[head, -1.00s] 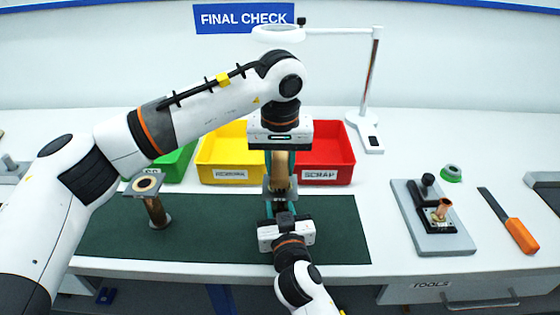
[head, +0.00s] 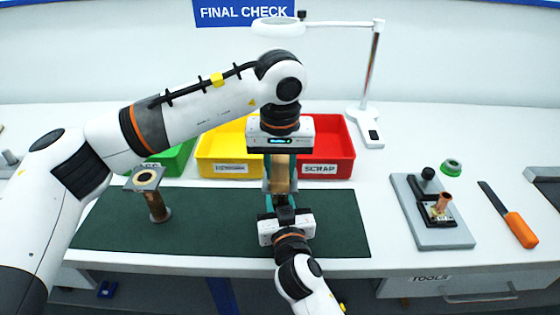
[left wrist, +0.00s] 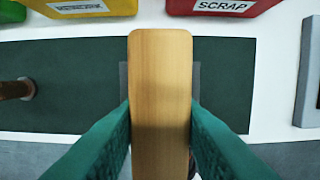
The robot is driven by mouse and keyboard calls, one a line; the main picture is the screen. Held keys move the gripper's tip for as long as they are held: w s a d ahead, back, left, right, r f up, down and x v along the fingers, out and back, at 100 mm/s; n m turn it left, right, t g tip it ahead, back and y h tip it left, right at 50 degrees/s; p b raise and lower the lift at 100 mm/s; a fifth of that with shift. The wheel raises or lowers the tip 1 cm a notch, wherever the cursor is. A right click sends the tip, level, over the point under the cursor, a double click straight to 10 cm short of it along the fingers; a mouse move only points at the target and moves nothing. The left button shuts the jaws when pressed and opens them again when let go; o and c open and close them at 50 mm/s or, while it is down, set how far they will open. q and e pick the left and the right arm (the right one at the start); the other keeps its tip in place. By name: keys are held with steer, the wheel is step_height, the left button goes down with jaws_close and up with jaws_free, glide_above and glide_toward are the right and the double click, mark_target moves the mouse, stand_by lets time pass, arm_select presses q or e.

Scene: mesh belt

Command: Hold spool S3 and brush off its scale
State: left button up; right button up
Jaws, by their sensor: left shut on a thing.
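My left gripper (head: 280,170) is shut on a light wooden block (left wrist: 160,90), which looks like the brush's handle. It is upright between the teal fingers, and any bristles are hidden. Grey edges of a plate (left wrist: 196,80) show on both sides behind the block in the left wrist view. They may be a flange of spool S3, whose body I cannot make out. My right gripper (head: 283,205) comes up from the bottom, just below the left one. Its grip is hidden. Another spool (head: 157,205), brown with a grey square top flange, stands on the mat at left; its label is unreadable.
The dark green mat (head: 335,225) is clear at its right. Green (head: 175,160), yellow (head: 205,160) and red SCRAP (head: 345,160) bins stand behind it. A lamp stand (head: 368,125) is behind right. A grey fixture (head: 445,240) and an orange-handled tool (head: 520,230) lie right.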

arm_select(q)
steer(key=shift+s+f, duration=0.1)
steer(key=shift+s, duration=0.5)
steer(key=shift+w, duration=1.85)
steer(key=shift+s, duration=1.85)
steer(key=shift+w, duration=1.85)
stand_by(1.3)
steer(key=shift+r, duration=3.6)
